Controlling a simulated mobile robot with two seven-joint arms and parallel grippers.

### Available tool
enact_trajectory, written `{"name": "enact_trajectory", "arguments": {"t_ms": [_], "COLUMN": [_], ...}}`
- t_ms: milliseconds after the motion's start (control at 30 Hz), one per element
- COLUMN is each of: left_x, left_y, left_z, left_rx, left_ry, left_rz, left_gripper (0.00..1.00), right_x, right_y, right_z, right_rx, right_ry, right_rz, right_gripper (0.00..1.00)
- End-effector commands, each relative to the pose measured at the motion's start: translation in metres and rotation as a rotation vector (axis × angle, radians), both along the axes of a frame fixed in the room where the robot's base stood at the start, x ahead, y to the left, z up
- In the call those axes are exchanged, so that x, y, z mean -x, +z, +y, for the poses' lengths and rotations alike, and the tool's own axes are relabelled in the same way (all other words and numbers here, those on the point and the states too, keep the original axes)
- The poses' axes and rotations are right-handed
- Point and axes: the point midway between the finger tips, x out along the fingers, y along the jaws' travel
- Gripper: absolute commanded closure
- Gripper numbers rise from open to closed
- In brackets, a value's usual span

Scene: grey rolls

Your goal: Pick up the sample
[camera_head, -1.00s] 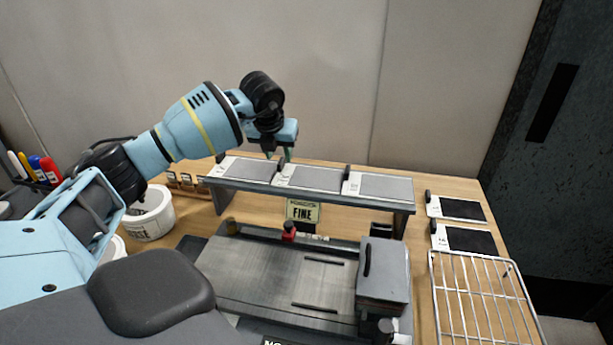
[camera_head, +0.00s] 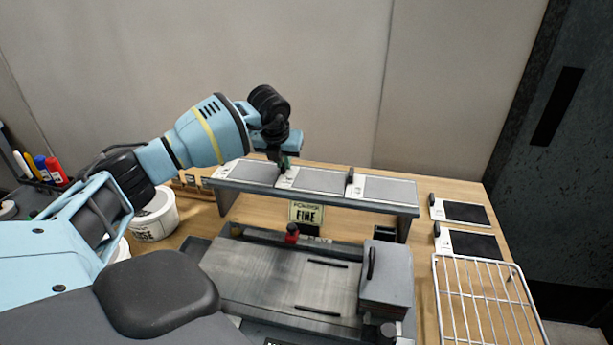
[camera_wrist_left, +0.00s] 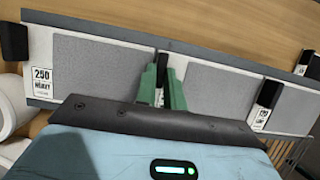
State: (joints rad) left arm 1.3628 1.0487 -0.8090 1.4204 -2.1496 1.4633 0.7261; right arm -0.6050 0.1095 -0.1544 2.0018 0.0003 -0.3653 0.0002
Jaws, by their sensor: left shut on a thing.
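Three grey sample plates lie in a row on a raised grey shelf (camera_head: 310,198), each with a white label and a black clip. They are the left plate (camera_head: 254,172), the middle plate (camera_head: 320,181) and the right plate (camera_head: 390,189). My left gripper (camera_head: 284,163) is shut on the black clip of the middle plate. In the left wrist view, its green fingers (camera_wrist_left: 163,85) stand on either side of that clip, and the middle plate's grey face (camera_wrist_left: 228,95) shows to the right. The middle plate appears still on the shelf. My right gripper is not in view.
Below the shelf stands a flat metal machine (camera_head: 280,275) with a grey block (camera_head: 386,275). A wire rack (camera_head: 480,295) and two dark plates (camera_head: 473,244) lie at right. A white bucket (camera_head: 155,218) and pens (camera_head: 50,170) are at left. A wall stands behind.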

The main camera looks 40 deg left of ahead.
Motion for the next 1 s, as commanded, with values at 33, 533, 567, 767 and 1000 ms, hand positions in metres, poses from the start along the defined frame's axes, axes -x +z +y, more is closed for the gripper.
{"name": "enact_trajectory", "arguments": {"t_ms": [33,533,567,767,1000], "left_x": [0.000,0.001,0.005,0.026,0.058], "left_y": [0.000,0.037,0.035,0.038,0.040], "left_z": [0.000,0.000,-0.002,-0.015,-0.033], "left_rx": [0.000,-0.001,-0.003,-0.003,-0.003], "left_ry": [0.000,0.000,-0.002,-0.002,-0.002], "left_rz": [-0.001,-0.002,0.001,0.001,0.001], "left_gripper": [1.00,1.00,1.00,1.00,1.00], "right_x": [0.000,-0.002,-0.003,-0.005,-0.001], "right_y": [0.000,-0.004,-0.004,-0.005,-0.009], "right_z": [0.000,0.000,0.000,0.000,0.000], "right_rx": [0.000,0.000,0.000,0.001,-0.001], "right_ry": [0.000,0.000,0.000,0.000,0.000], "right_rz": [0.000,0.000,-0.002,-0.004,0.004], "right_gripper": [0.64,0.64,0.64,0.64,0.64]}}
